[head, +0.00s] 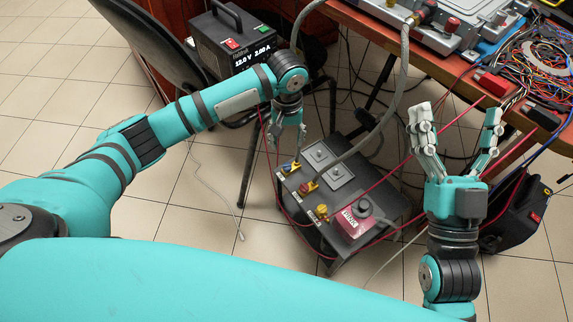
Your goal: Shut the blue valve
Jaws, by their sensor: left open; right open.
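The dark unit (345,200) on the floor has a row of small fittings along its left edge. The blue valve (289,168), a small fitting with a yellowish part, looks to be the rearmost of that row. My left gripper (287,147) points down just above the blue valve, with its fingers apart. I cannot tell whether a fingertip touches the valve. My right gripper (458,118) is open and empty, pointing up to the right of the unit, well away from the valve.
A red and yellow valve (308,186) and a yellow one (321,212) sit nearer me. A grey hose (372,132) rises from the unit to the table. Red cables cross nearby. A power supply (232,42) stands behind, and tiled floor lies open at left.

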